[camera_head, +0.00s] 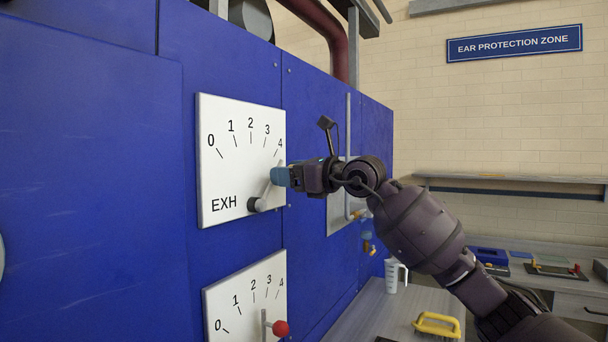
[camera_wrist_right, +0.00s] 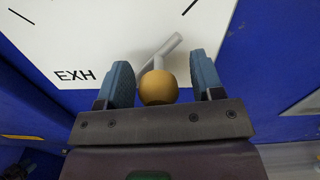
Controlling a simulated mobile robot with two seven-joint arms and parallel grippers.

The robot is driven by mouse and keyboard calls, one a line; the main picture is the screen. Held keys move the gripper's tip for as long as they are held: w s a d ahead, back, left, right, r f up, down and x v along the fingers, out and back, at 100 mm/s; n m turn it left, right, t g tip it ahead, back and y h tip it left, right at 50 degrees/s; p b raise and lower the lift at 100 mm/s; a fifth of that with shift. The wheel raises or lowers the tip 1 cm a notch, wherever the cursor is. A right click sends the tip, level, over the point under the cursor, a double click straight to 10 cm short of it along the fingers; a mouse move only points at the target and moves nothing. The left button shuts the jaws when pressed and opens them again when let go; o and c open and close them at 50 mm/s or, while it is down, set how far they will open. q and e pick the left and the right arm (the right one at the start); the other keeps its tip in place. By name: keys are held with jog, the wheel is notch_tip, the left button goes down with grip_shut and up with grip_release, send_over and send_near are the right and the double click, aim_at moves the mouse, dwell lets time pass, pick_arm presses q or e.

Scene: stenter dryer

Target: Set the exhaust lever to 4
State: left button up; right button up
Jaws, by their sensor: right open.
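The exhaust dial is a white plate (camera_head: 232,180) marked EXH with marks 0 to 4 on a blue panel. Its grey lever (camera_head: 264,190) slants up and right from a dark pivot, roughly toward the 4 mark. I cannot tell whether it lines up exactly. My right gripper (camera_head: 279,177) is at the lever's upper end and hides its knob in the head view. In the right wrist view, the yellow-orange knob (camera_wrist_right: 158,88) sits between the blue fingers of my open right gripper (camera_wrist_right: 162,82), with a gap on both sides. My left gripper is not in view.
A second white dial (camera_head: 240,305) with a red-knobbed lever (camera_head: 280,328) is below. A grey panel (camera_head: 343,210) with pipework is to the right.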

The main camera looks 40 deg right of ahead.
jog(key=b+v, duration=0.1)
jog(key=v, duration=0.9)
jog(key=shift+s+b, duration=0.2)
jog(key=shift+b, duration=0.1)
jog(key=shift+d, duration=0.1)
